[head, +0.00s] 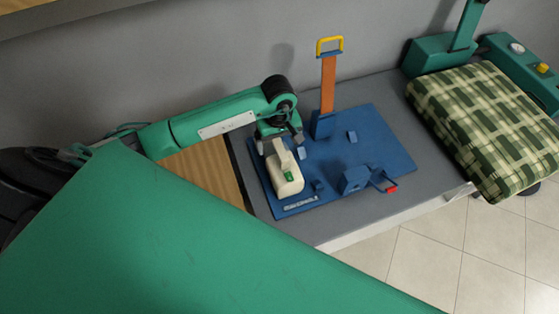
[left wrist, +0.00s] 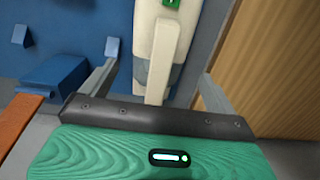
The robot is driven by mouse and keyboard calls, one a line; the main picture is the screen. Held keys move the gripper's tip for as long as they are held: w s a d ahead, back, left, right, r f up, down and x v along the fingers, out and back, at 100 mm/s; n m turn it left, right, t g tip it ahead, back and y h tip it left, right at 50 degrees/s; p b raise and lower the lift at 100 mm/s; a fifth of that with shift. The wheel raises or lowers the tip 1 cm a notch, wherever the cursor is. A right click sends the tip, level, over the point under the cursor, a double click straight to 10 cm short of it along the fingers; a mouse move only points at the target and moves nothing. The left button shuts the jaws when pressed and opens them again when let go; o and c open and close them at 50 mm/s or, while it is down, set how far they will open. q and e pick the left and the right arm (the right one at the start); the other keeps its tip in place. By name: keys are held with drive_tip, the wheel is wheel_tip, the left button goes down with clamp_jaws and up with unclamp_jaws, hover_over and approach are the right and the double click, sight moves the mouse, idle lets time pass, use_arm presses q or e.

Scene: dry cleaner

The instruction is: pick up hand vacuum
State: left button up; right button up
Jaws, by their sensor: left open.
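The hand vacuum (head: 285,173) is a cream body with a green button, lying near the left end of a blue board (head: 380,140). My left gripper (head: 281,141) is open at the vacuum's far end, its fingers to either side. In the left wrist view the vacuum (left wrist: 156,28) reaches in between the two apart fingers of the left gripper (left wrist: 158,62), with gaps on both sides. The gripper partly hides the vacuum's far end in the head view. My right gripper is not in view.
Blue blocks and a red-tipped part (head: 390,188) are on the board. A plaid cushion (head: 485,125) lies to the right. A wood surface (head: 205,170) is at left.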

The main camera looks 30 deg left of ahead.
sight(279, 147)
use_arm(q)
wheel_tip(279, 147, down, 3)
drive_tip(key=shift+s+d+f+p, duration=0.1)
drive_tip(key=shift+s+d+p, duration=0.05)
drive_tip(key=shift+p, duration=0.85)
drive_tip(key=shift+f, duration=0.55)
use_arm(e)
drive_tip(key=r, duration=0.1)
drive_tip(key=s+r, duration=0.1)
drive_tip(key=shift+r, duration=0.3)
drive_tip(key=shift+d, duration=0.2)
use_arm(q)
drive_tip(key=shift+f+b, duration=0.25)
drive_tip(key=shift+b, duration=0.2)
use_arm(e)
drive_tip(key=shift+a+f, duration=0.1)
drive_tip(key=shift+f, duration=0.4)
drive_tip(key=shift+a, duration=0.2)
